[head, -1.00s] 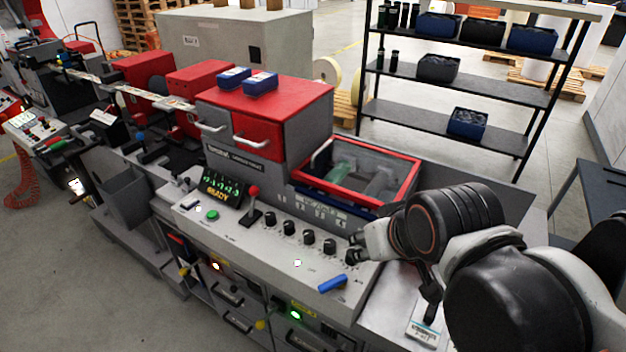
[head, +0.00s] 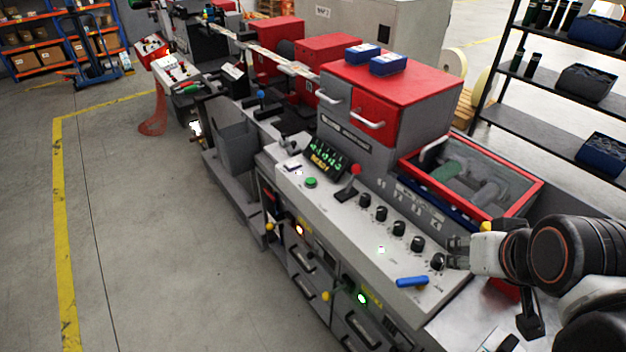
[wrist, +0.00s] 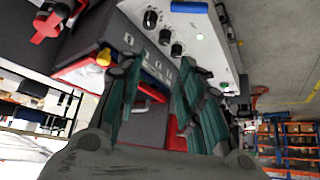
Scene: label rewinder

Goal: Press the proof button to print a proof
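The control panel (head: 350,215) of the rewinder has a green button (head: 311,182) at its left, below a lit display (head: 325,158) reading READY. A small white lit button (head: 381,250) sits nearer the middle, and it also shows in the wrist view (wrist: 199,36). A pale button (head: 292,166) lies at the far left end. The labels are too small to read, so I cannot tell which is the proof button. My gripper (head: 458,252) is beside the rightmost black knob. In the wrist view my gripper (wrist: 158,68) has its fingers apart with nothing between them.
Open floor (head: 170,250) lies to the left.

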